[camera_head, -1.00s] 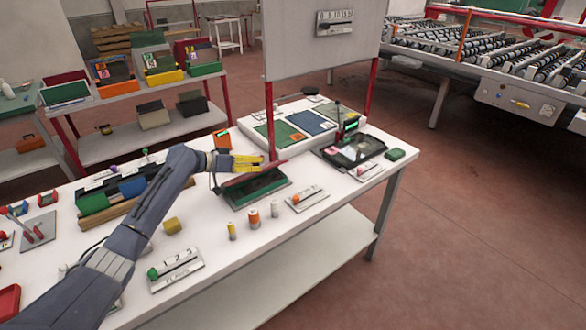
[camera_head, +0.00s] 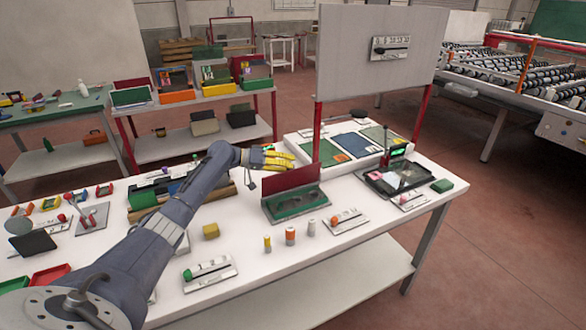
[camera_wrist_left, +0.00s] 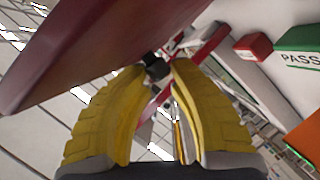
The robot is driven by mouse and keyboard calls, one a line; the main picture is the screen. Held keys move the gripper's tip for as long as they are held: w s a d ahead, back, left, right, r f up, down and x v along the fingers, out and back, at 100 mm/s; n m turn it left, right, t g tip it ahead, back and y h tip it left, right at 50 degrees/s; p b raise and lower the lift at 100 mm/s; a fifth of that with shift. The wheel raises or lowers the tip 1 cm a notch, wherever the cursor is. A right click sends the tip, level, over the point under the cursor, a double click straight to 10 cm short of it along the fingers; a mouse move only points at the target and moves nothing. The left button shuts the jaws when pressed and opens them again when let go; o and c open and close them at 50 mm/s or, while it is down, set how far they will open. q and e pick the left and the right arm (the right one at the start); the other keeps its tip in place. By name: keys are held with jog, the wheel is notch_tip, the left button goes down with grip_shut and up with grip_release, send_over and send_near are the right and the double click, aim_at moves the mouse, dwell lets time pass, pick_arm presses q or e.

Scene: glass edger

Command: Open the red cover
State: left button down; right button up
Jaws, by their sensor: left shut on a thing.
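The red cover (camera_head: 290,179) stands about upright along the back edge of the green box (camera_head: 296,203), whose dark inside shows. In the left wrist view the cover (camera_wrist_left: 100,45) fills the upper left as a large dark red plate. My left gripper (camera_head: 286,160), with yellow fingers, is at the cover's upper edge. In the wrist view its fingertips (camera_wrist_left: 158,70) are close together on a small black piece beside the cover, which looks like its handle. The exact contact is partly hidden. My right gripper is not in view.
A grey panel on red posts (camera_head: 375,60) stands behind and to the right. Several small cylinders (camera_head: 290,236) and a slider plate (camera_head: 347,220) are in front of the box. A black tray (camera_head: 400,180) is to the right. A yellow cube (camera_head: 211,230) is on the left.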

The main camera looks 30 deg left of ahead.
pick_arm(q)
jog(key=shift+w+a+f, duration=0.1)
jog(key=shift+a+f, duration=0.2)
jog(key=shift+f, duration=0.3)
jog(key=shift+w+a+f, duration=0.1)
jog(key=shift+a+f, duration=0.2)
jog(key=shift+f, duration=0.25)
jog(key=c, duration=1.3)
grip_release()
jog(key=shift+f, duration=0.1)
jog(key=shift+a, duration=0.1)
jog(key=v, duration=0.8)
jog(key=r+v, duration=0.1)
jog(key=v, duration=0.3)
jog(key=shift+w+a, duration=0.1)
jog(key=shift+w, duration=0.05)
